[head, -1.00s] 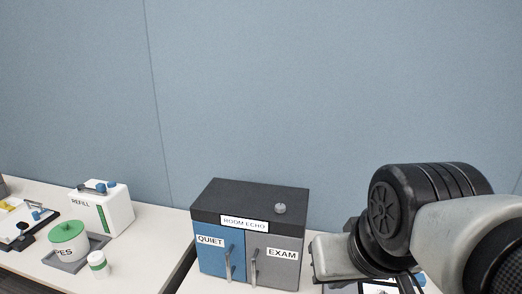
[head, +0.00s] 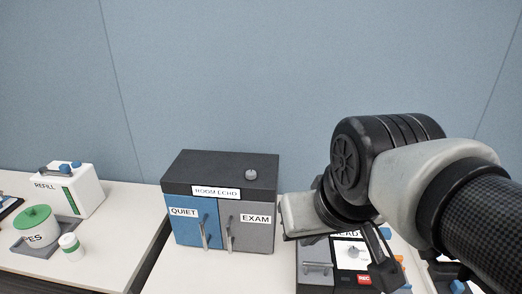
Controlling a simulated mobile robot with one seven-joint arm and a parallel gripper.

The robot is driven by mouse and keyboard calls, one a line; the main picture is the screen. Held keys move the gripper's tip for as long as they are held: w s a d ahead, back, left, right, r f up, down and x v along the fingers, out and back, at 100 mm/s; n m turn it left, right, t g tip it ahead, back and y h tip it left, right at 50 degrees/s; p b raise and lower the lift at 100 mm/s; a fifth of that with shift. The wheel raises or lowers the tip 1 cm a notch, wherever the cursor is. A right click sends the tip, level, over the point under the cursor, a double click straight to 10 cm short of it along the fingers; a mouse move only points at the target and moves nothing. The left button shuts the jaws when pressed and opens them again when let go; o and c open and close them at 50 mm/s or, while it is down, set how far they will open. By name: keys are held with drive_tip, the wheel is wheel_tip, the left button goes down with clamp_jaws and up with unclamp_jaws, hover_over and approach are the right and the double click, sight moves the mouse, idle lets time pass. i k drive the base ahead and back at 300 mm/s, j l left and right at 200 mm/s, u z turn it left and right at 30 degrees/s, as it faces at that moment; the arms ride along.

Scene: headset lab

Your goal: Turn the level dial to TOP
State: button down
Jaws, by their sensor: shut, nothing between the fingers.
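A dark device (head: 312,252) stands on the table at the lower right, partly covered by my arm. Its top has a white panel (head: 346,262) with a small dark knob-like part, and a red REC label (head: 364,280). A second round grey knob (head: 251,174) sits on top of the ROOM ECHO box (head: 225,166). No TOP mark is readable, and I cannot tell which knob is the level dial. My gripper (head: 378,264) is shut and empty, its dark fingers pointing down over the right part of the device; its tips are hard to make out.
The ROOM ECHO box, with QUIET (head: 184,212) and EXAM (head: 255,219) doors, stands left of the device. On the left table are a white REFILL container (head: 75,192), a green-lidded pot (head: 36,226) in a grey tray and a small jar (head: 71,247). A gap separates the tables.

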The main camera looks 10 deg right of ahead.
sight(353, 252)
drive_tip(key=z, duration=0.95)
drive_tip(key=i, duration=0.15)
drive_tip(key=l+u, duration=0.45)
drive_tip(key=l, duration=0.1)
